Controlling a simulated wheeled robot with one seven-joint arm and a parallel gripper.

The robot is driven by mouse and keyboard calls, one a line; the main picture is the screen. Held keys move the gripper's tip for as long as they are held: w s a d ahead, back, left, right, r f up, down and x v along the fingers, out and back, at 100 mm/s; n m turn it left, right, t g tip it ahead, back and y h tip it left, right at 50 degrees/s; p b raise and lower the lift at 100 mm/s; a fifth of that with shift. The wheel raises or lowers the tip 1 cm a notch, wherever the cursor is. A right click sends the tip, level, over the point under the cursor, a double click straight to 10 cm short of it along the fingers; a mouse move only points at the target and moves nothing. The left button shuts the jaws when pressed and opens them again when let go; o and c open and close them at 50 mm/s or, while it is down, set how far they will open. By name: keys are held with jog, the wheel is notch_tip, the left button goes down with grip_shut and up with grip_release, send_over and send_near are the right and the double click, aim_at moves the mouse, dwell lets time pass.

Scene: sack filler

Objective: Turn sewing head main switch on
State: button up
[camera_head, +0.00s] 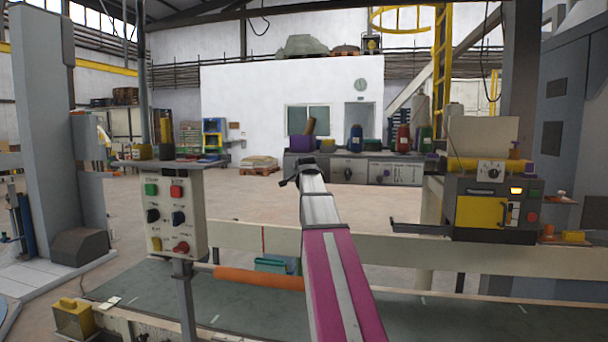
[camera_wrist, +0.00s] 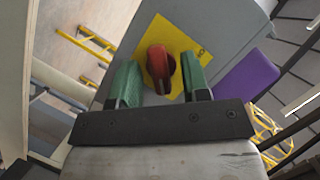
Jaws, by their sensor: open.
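In the wrist view, a red rotary switch (camera_wrist: 157,62) sits on a yellow plate (camera_wrist: 184,43) on a grey box (camera_wrist: 233,32). My gripper (camera_wrist: 160,78) is open, with one green finger on each side of the red switch. The fingers look apart from it, though contact on the right side is hard to judge. No label is readable. In the head view, my gripper (camera_head: 298,170) is a small dark shape at the end of my arm; its fingers and this switch cannot be made out there.
A purple part (camera_wrist: 247,80) is close to the grey box's right in the wrist view. In the head view, a button panel (camera_head: 164,232) stands left, a machine with a yellow front (camera_head: 480,212) right, and a long grey cabinet (camera_head: 342,171) behind. A beige rail (camera_head: 400,249) crosses ahead.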

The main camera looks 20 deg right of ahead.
jog(key=v, duration=1)
